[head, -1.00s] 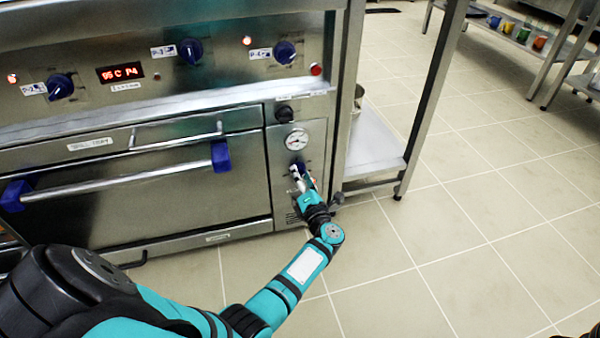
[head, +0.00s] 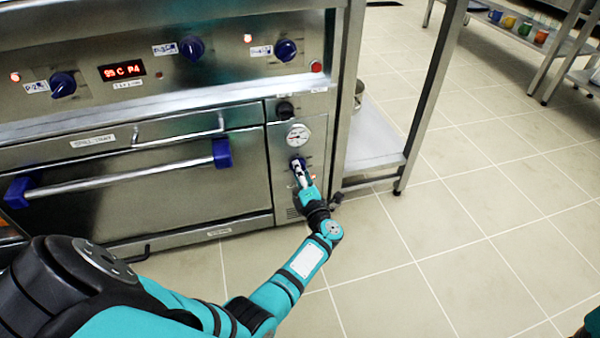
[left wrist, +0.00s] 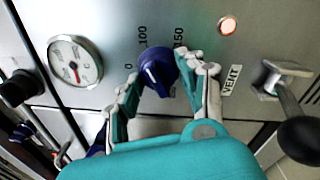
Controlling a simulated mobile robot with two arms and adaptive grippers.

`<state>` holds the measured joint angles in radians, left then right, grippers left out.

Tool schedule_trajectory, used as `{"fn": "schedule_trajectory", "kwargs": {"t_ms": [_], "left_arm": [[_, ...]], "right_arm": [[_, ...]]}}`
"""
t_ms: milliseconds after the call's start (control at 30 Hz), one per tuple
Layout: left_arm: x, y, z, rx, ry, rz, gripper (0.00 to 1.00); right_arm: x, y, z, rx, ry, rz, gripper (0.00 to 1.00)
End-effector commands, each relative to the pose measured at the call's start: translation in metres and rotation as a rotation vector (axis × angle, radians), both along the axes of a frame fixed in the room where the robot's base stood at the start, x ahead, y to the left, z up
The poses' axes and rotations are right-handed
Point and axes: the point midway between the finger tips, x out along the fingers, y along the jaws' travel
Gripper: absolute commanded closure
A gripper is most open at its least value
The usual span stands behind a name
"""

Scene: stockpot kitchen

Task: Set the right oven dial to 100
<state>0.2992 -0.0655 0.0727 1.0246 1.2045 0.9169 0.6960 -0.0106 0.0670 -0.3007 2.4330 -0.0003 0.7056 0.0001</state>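The right oven dial is a blue knob (left wrist: 159,72) on the steel panel in the left wrist view. Around it are printed marks 0, 100 and 150. A pale line on the knob lies on its lower-left side; I cannot read an exact setting. My left gripper (left wrist: 160,70) is open, with one finger on each side of the knob, very close to it. Contact is not clear. In the head view, the left gripper (head: 301,172) is at the panel below the gauge and covers part of the knob.
A round gauge (head: 298,135) and a black knob (head: 285,110) are above the dial. A metal lever (left wrist: 275,85) and a red light (left wrist: 227,25) are to the right in the wrist view. The oven door handle (head: 130,180) is left. Floor at right is clear.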

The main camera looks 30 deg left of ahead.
Motion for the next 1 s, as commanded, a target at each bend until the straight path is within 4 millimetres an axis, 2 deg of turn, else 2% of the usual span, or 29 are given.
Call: {"fn": "schedule_trajectory", "kwargs": {"t_ms": [33,133,167,667,767,1000], "left_arm": [[0.0,-0.001,-0.001,-0.001,0.001,-0.002,0.53],[0.0,-0.001,0.0,-0.001,0.0,0.0,0.4],[0.0,0.0,0.0,-0.001,0.0,0.0,0.38],[0.0,0.001,-0.001,-0.024,-0.031,0.001,0.38],[0.0,0.0,-0.004,-0.093,-0.114,0.0,0.38],[0.001,0.0,-0.007,-0.393,-0.468,-0.003,0.38]], "right_arm": [[0.0,0.0,0.0,0.0,0.001,0.0,0.47],[0.0,0.0,0.0,0.0,0.001,0.0,0.47],[0.0,0.0,0.0,0.0,0.001,0.0,0.47],[0.0,0.0,-0.004,-0.002,-0.002,-0.001,0.47],[0.0,0.0,-0.014,-0.002,-0.002,-0.001,0.47],[0.0,0.0,-0.051,-0.001,-0.001,-0.001,0.47]]}}
